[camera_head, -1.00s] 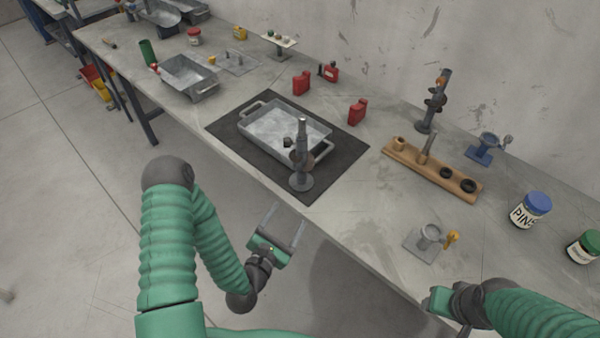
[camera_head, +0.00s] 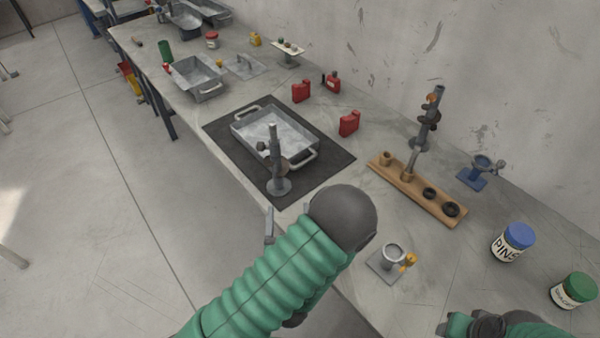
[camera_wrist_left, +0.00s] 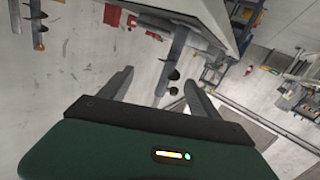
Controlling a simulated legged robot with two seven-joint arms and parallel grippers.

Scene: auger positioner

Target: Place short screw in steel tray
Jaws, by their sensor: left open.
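The steel tray (camera_head: 247,143) lies on a dark mat (camera_head: 222,131) on the bench. A grey screw-like post (camera_head: 274,155) with a round base stands upright at the tray's near side. A second, dark screw-like post (camera_head: 430,118) stands behind the wooden rack. I cannot tell which is the short screw. My left gripper (camera_head: 269,226) is mostly hidden behind my green arm, near the bench's front edge. In the left wrist view the gripper (camera_wrist_left: 158,80) is open and empty, with a post (camera_wrist_left: 176,52) beyond its fingers. My right gripper (camera_head: 455,323) is only partly visible at bottom right.
The wooden rack (camera_head: 446,207) holds several parts. A small grey cup stand (camera_head: 391,254), a blue stand (camera_head: 474,178), a blue-lidded jar (camera_head: 512,243) and a green-lidded jar (camera_head: 573,290) stand right. Red cans (camera_head: 349,123) stand behind the mat. Another metal tray (camera_head: 196,79) is farther left.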

